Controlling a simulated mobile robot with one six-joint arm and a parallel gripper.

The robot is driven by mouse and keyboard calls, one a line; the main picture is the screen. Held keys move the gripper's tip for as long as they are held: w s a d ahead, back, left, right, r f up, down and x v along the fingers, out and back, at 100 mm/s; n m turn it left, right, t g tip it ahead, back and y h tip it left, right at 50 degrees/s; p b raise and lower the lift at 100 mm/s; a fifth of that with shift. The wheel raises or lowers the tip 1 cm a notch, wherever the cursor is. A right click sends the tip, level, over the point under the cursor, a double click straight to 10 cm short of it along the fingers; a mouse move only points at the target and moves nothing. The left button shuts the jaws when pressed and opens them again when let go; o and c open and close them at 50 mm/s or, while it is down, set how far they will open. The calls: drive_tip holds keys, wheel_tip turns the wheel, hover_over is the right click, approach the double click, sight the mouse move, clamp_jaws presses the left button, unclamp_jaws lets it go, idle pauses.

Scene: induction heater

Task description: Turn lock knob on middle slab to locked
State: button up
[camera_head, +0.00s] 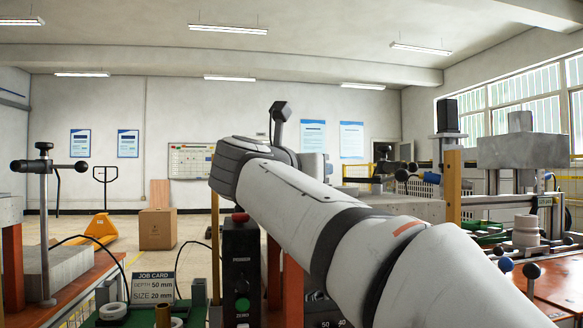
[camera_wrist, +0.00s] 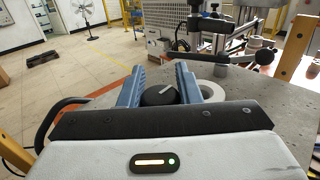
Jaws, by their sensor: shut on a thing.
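A round black lock knob (camera_wrist: 158,96) with a white pointer line sits between the two blue fingers of my gripper (camera_wrist: 160,72) in the wrist view. My gripper is shut on the knob. The pointer line slants toward the upper right of that view. The knob's near side and its markings, if any, are hidden. The grey slab (camera_wrist: 262,112) extends to the right of the fingers; a grey slab also shows behind my arm in the head view (camera_head: 405,206). My gripper and the knob cannot be made out in the head view, where my arm fills the middle.
A white ring (camera_wrist: 210,90) lies on the slab just right of the fingers. A dark clamp stand (camera_wrist: 222,45) rises behind it. A black cable (camera_wrist: 45,125) curves at the left. In the head view, a control box (camera_head: 241,270) with a green button stands left of my arm.

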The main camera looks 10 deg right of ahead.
drive_tip(key=shift+f+m+g+h, duration=0.1)
drive_tip(key=shift+m+g+h, duration=0.3)
drive_tip(key=shift+h, duration=0.1)
drive_tip(key=o, duration=1)
drive_tip(key=shift+c, duration=0.2)
drive_tip(key=p+v, duration=0.2)
drive_tip(key=v, duration=0.5)
drive_tip(key=shift+s+a, duration=0.3)
